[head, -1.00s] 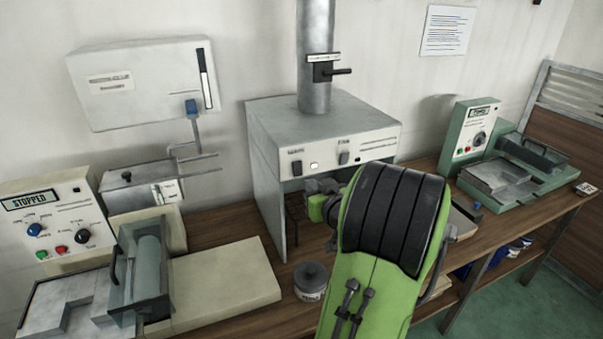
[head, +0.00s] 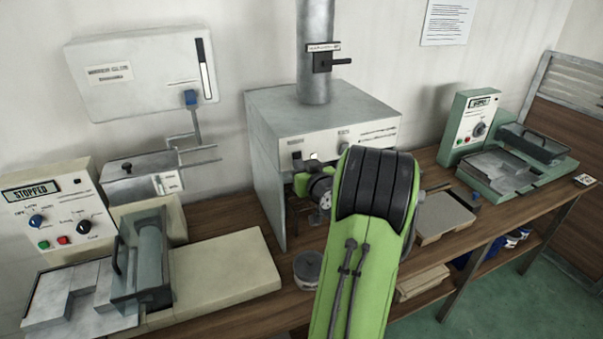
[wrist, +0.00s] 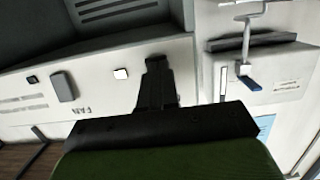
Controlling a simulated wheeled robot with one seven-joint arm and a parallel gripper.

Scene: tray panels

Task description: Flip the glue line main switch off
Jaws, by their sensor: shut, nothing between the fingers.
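A grey hood cabinet (head: 262,185) carries switches on its front. A dark rocker switch (head: 297,157) is at the left under a small unreadable label. Another rocker (head: 343,148) is farther right, marked FAN in the wrist view (wrist: 63,86). I cannot read which switch is the glue line main switch. My gripper shows in the wrist view (wrist: 158,68), shut and empty, in front of the hood panel beside a lit white square (wrist: 121,73). It hides the panel behind it, and contact is unclear. In the head view my green arm hides part of the hood front.
A cream machine (head: 50,210) reading STOPPED is at left, with knobs and buttons. A wall box (head: 140,80) with a blue lever (head: 191,97) hangs above. A grey jar (head: 308,268) stands before the hood. A green machine (head: 468,125) is at right.

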